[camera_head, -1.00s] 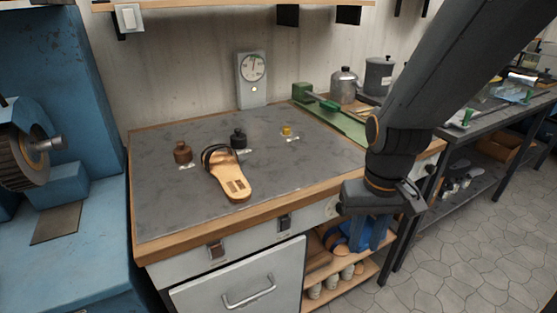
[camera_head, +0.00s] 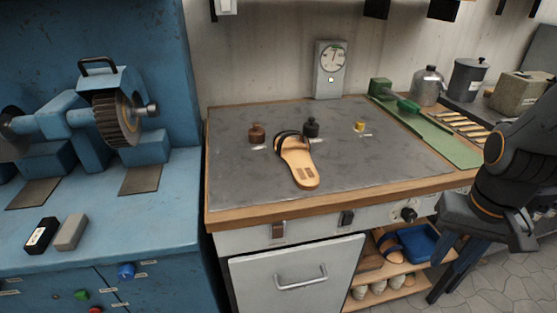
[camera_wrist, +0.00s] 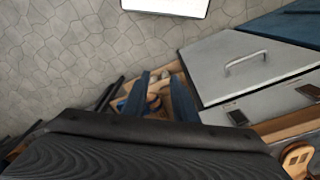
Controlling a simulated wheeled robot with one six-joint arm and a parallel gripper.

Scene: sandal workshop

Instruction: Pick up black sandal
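The sandal (camera_head: 299,165) lies on the grey worktop in the head view. It has a tan sole and a black strap at its far end; its near end points toward the front edge. Part of it also shows at the bottom right of the wrist view (camera_wrist: 297,160). My gripper (camera_head: 447,268) hangs at the right of the head view, in front of the bench and below the worktop edge, well apart from the sandal. In the wrist view its two blue fingers (camera_wrist: 160,88) stand apart with nothing between them.
A dial timer (camera_head: 331,75) stands at the back. A blue grinding machine (camera_head: 120,115) is on the left. The worktop's front left is clear.

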